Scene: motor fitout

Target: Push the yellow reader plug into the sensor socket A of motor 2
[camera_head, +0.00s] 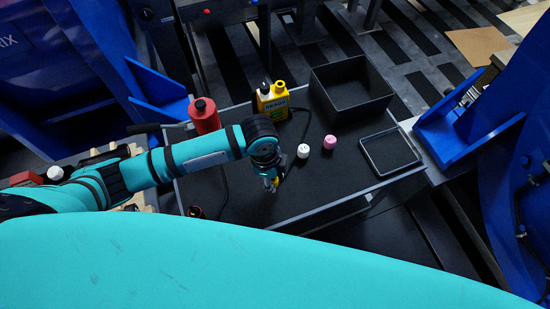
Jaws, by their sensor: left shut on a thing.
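My left gripper (271,185) points down over the dark table top (330,185), left of the white and pink caps. It is shut on a small yellow piece, which looks like the yellow reader plug; the wrist hides most of it. I cannot tell whether the plug touches anything below. Motor 2 and its sensor socket A cannot be made out in this view. My right gripper is not in view.
A red bottle (204,117), a yellow container (272,102) and a black open bin (350,90) stand along the back. A white cap (303,151), a pink cap (330,142) and a shallow tray (390,152) are to the right. Dark cables lie on the table.

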